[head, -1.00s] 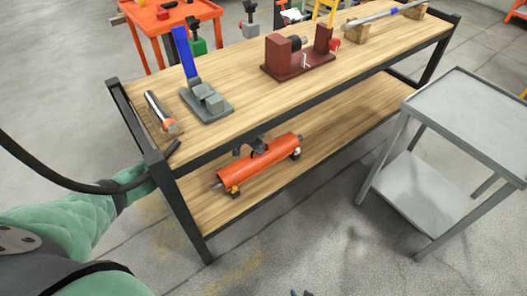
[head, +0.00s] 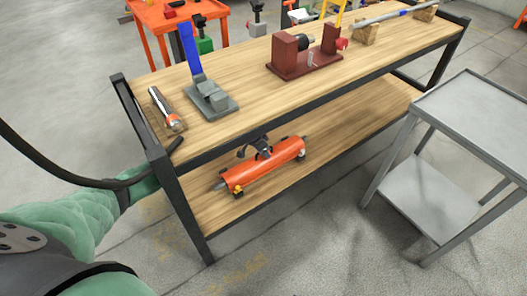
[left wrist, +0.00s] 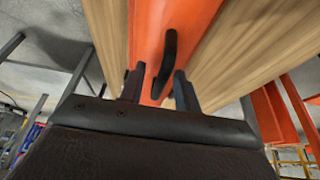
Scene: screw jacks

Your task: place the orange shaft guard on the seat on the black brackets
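The orange shaft guard (head: 265,167) is a long orange cover lying along a grey shaft (head: 218,187) on the lower wooden shelf. Small dark and yellow supports (head: 237,190) show at its ends. The guard covers the seat, and I cannot tell whether it touches the brackets. My left gripper (head: 262,148) is at the top middle of the guard, small and dark in the head view. In the left wrist view my gripper's fingers (left wrist: 158,84) stand apart, with the guard's curved black handle (left wrist: 168,60) between them and the orange guard (left wrist: 150,30) behind. My right gripper is out of view.
The bench's upper top (head: 245,75) overhangs the shelf, and a black leg (head: 182,205) stands at the near left corner. A vise-like grey block with a blue handle (head: 190,50) and a red fixture (head: 290,55) stand above. A grey cart (head: 480,115) is at right.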

